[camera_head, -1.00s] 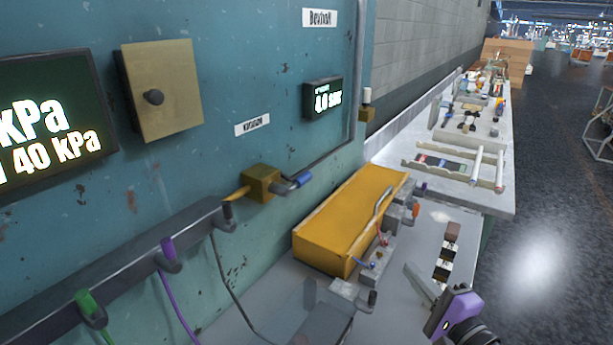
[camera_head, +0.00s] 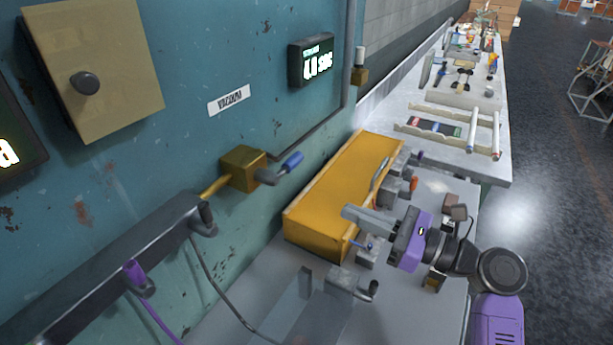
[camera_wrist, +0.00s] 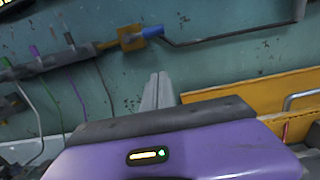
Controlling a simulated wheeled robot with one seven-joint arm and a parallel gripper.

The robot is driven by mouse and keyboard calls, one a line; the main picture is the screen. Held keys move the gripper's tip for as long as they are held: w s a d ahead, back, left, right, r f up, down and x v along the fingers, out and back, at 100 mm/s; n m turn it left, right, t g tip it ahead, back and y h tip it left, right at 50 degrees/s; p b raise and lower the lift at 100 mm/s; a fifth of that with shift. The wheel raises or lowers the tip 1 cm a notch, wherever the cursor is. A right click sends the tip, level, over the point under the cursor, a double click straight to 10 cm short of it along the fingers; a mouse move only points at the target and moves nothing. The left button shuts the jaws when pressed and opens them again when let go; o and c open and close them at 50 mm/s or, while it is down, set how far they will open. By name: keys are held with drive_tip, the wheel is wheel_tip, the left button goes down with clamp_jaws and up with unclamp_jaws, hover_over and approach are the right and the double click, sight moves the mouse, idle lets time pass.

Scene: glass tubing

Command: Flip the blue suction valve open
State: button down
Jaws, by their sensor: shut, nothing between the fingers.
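The suction valve is a brass block (camera_head: 243,168) on the teal wall, right of the dark manifold bar, with a blue-tipped lever handle (camera_head: 291,162) pointing right and slightly up. In the wrist view the blue handle (camera_wrist: 152,32) shows near the top, beside its brass block (camera_wrist: 129,39). My gripper (camera_head: 352,216) is shut and empty, above the bench by the yellow box, to the right of and below the valve. It is apart from the handle. In the wrist view its closed fingers (camera_wrist: 157,88) point toward the wall below the handle.
A yellow box (camera_head: 340,187) stands on the bench between my gripper and the wall. Small grey fittings (camera_head: 345,283) stand close by. A manifold bar (camera_head: 110,265) with hanging hoses runs along the wall at left. Open air lies between gripper and valve.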

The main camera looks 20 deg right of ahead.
drive_tip(key=w+a+r+p, duration=0.3)
drive_tip(key=w+a, duration=0.3)
drive_tip(key=w, duration=0.2)
drive_tip(key=shift+w+a+r, duration=0.15)
drive_tip(key=shift+w+r, duration=0.2)
drive_tip(key=shift+r, duration=0.35)
